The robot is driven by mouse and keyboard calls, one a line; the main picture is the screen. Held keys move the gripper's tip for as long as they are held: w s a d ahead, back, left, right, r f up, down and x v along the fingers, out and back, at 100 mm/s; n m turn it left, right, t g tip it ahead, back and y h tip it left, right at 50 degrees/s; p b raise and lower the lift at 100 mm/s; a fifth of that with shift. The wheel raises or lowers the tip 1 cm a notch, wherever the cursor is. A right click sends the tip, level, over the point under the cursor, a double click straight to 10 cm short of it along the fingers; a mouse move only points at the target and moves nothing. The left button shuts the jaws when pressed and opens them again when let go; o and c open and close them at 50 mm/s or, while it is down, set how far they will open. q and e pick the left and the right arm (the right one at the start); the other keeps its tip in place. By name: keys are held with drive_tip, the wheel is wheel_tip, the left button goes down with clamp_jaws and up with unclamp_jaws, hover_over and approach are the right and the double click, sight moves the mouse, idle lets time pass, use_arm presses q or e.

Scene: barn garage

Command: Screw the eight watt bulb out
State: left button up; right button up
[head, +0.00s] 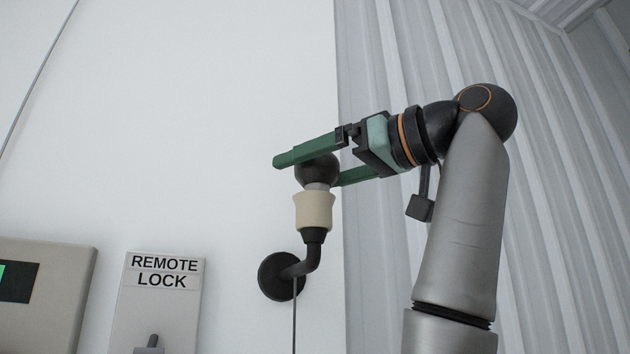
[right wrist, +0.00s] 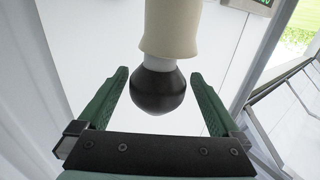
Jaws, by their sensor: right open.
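The bulb (head: 318,170) is dark and round with a pale neck, and sits upright in a cream socket (head: 314,211) on a black bent wall bracket (head: 303,267). No wattage marking is readable on it. My right gripper (head: 308,168) reaches in from the right with green fingers on either side of the bulb. In the right wrist view the bulb (right wrist: 158,88) lies between the spread fingers, with a gap visible on both sides, and its neck runs into the socket (right wrist: 172,30). My left gripper is in neither view.
A white wall panel carries the bracket, and a thin cable hangs below it. A "REMOTE LOCK" plate (head: 160,290) with a lever is at lower left, beside a box with a dark screen (head: 48,290). Corrugated metal wall (head: 385,70) stands behind my right arm.

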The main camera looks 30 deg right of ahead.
drive_tip(key=m+h, duration=0.2)
drive_tip(key=h, duration=0.1)
drive_tip(key=m+t+h, duration=0.1)
drive_tip(key=m+h, duration=0.1)
drive_tip(key=h, duration=0.1)
drive_tip(key=shift+h, duration=0.4)
drive_tip(key=m+h, duration=0.1)
drive_tip(key=h, duration=0.1)
drive_tip(key=m+h, duration=0.2)
drive_tip(key=shift+a+r+g, duration=0.1)
drive_tip(key=shift+r+g, duration=0.05)
drive_tip(key=shift+g, duration=0.15)
drive_tip(key=m+g+h+p, duration=0.1)
drive_tip(key=m+h, duration=0.1)
drive_tip(key=h, duration=0.1)
drive_tip(key=m+g+h+p, duration=0.1)
drive_tip(key=m+g+h, duration=0.1)
drive_tip(key=h, duration=0.1)
drive_tip(key=shift+w+r, duration=0.1)
drive_tip(key=m+g+h+p, duration=0.1)
drive_tip(key=m+g+h, duration=0.1)
drive_tip(key=shift+m+h, duration=0.3)
drive_tip(key=shift+h, duration=0.1)
drive_tip(key=shift+f, duration=0.2)
drive_tip(key=shift+c, duration=0.4)
drive_tip(key=c, duration=0.8)
drive_tip(key=shift+c, duration=0.2)
